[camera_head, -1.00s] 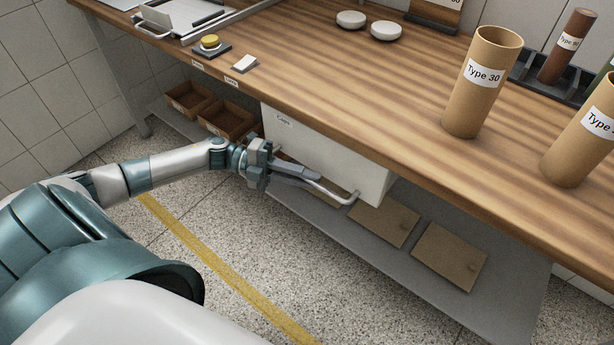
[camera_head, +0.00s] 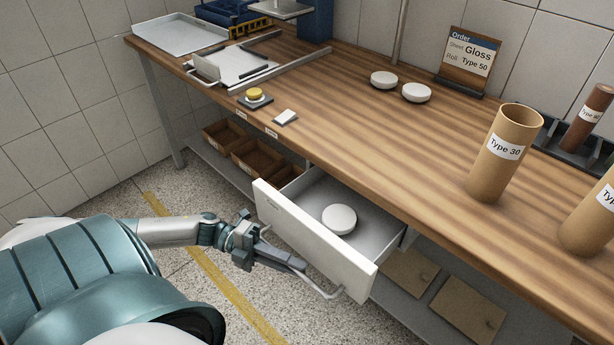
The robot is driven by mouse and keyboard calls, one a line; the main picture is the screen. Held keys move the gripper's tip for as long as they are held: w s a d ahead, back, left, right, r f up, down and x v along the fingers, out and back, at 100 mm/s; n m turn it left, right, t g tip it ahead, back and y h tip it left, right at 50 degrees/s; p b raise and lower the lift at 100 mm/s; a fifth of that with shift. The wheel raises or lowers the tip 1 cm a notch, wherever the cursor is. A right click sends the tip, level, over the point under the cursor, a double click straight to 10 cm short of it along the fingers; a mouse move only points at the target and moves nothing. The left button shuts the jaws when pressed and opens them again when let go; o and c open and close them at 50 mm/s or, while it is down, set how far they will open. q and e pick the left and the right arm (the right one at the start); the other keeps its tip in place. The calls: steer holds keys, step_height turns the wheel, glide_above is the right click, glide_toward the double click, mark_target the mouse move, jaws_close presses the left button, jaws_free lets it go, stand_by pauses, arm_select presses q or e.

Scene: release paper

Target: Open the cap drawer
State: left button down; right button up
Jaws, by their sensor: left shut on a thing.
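The white cap drawer (camera_head: 312,238) is pulled out from under the wooden workbench, and its inside shows. One round white cap (camera_head: 339,219) lies on the drawer floor. A grey bar handle (camera_head: 328,293) runs along the drawer front. My left gripper (camera_head: 296,265) is in front of the drawer, shut on the handle. The fingertips partly hide the handle. My right gripper is not in view.
Brown bins (camera_head: 256,158) and flat boards (camera_head: 468,308) sit on the shelf below. Floor in front is clear.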

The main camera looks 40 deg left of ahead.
arm_select(q)
steer(key=s+a+p, duration=0.1)
steer(key=s+p, duration=0.4)
steer(key=s, duration=0.8)
steer(key=shift+s, duration=0.35)
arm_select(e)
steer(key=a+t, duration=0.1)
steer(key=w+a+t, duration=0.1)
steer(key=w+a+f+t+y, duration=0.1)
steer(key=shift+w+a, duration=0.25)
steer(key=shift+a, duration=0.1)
arm_select(q)
steer(key=c, duration=1.8)
jaws_free()
steer(key=shift+a, duration=0.15)
